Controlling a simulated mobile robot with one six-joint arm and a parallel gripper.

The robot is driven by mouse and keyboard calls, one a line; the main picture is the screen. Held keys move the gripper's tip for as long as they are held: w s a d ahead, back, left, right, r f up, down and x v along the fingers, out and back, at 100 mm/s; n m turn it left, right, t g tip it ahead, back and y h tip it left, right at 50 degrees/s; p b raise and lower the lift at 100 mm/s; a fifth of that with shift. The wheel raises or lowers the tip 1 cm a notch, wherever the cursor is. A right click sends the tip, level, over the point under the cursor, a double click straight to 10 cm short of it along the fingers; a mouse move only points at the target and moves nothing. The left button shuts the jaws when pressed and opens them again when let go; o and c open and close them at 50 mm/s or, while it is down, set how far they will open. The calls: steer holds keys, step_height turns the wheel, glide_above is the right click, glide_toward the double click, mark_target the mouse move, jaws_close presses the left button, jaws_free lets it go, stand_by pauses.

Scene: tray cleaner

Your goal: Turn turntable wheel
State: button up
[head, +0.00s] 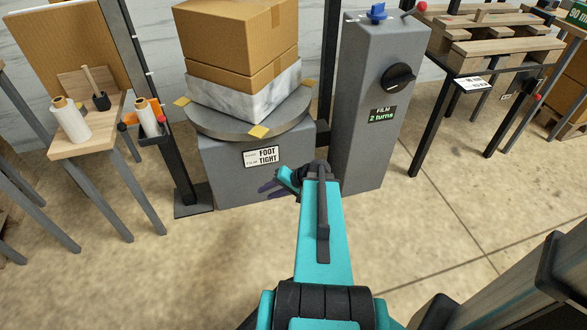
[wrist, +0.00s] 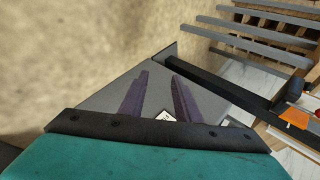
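The round grey turntable (head: 225,124) sits on a grey base (head: 225,165) with a "FOOT TIGHT" label, left of centre in the head view. A wrapped white block (head: 270,97) and cardboard boxes (head: 237,35) stand on it. A black round knob (head: 398,77) is on the grey column (head: 365,130) to the right, above a "FILM 2 turns" label. I cannot tell which part is the wheel. My gripper (head: 272,188) is low in front of the base, apart from the knob. In the wrist view its two purple fingers (wrist: 160,77) are spread, with nothing between them.
Pallets (head: 490,45) rest on a black-legged stand at the right. The floor in front is clear. A black beam (wrist: 220,85) crosses the wrist view.

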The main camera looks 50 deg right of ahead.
steer(key=s+a+f+n+g, duration=0.2)
steer(key=a+f+g, duration=0.15)
steer(key=a, duration=0.45)
steer(key=s+a+f+n+g+y, duration=0.1)
steer(key=s+a+f+g, duration=0.1)
steer(key=a+f, duration=0.4)
steer(key=s+a+f+n+g, duration=0.2)
steer(key=a+f, duration=0.1)
steer(key=a, duration=0.6)
steer(key=s+a+f+n+g+h, duration=0.2)
steer(key=s+a+f+n, duration=0.1)
steer(key=s+a, duration=0.2)
steer(key=s+a+f+n+g+h, duration=0.3)
steer(key=s+a+f, duration=0.1)
steer(key=s, duration=0.5)
steer(key=shift+a+f, duration=0.25)
steer(key=shift+a, duration=0.2)
steer(key=shift+o, duration=0.2)
steer(key=shift+d+g, duration=0.1)
steer(key=shift+g, duration=0.15)
